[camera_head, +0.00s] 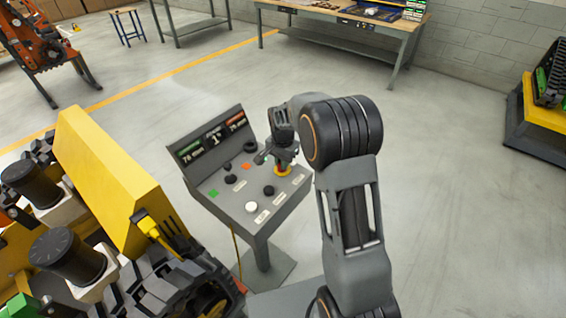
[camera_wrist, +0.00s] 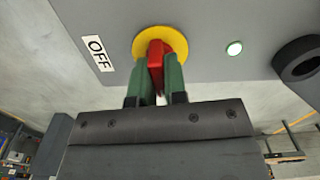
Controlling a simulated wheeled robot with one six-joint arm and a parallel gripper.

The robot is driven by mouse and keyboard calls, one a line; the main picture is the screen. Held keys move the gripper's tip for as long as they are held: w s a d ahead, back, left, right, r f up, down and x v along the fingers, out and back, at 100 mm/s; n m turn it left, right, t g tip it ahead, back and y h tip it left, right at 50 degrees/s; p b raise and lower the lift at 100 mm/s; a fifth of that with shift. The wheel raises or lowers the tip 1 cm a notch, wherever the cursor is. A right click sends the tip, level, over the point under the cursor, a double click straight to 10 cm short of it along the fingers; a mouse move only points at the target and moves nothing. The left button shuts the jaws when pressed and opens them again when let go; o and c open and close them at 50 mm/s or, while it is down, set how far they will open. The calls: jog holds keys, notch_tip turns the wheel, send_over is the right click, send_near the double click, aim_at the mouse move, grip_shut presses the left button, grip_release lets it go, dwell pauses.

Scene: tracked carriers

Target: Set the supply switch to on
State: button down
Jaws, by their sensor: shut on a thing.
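The supply switch is a red handle (camera_wrist: 156,62) on a round yellow plate (camera_wrist: 178,38) on the grey console panel. In the wrist view an "OFF" label (camera_wrist: 97,53) is to the left of the plate. My gripper (camera_wrist: 158,75) has green fingers, one on each side of the red handle, shut on it. In the head view the yellow plate (camera_head: 283,171) shows at the right end of the console (camera_head: 238,203), under my gripper (camera_head: 281,156). The red handle is mostly hidden there by my gripper.
The console carries several black knobs, a white button (camera_head: 251,207) and a display (camera_head: 212,138). In the wrist view a small lit lamp (camera_wrist: 234,48) and a dark ring-shaped part (camera_wrist: 299,62) are to the right. A yellow machine (camera_head: 108,180) with black tracks stands close on the left.

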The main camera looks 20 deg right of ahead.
jog(key=shift+r+m, duration=0.1)
jog(key=shift+m, duration=0.6)
jog(key=c, duration=1.2)
grip_release()
jog(key=shift+o, duration=0.2)
notch_tip(320, 180, up, 14)
jog(key=shift+b, duration=0.4)
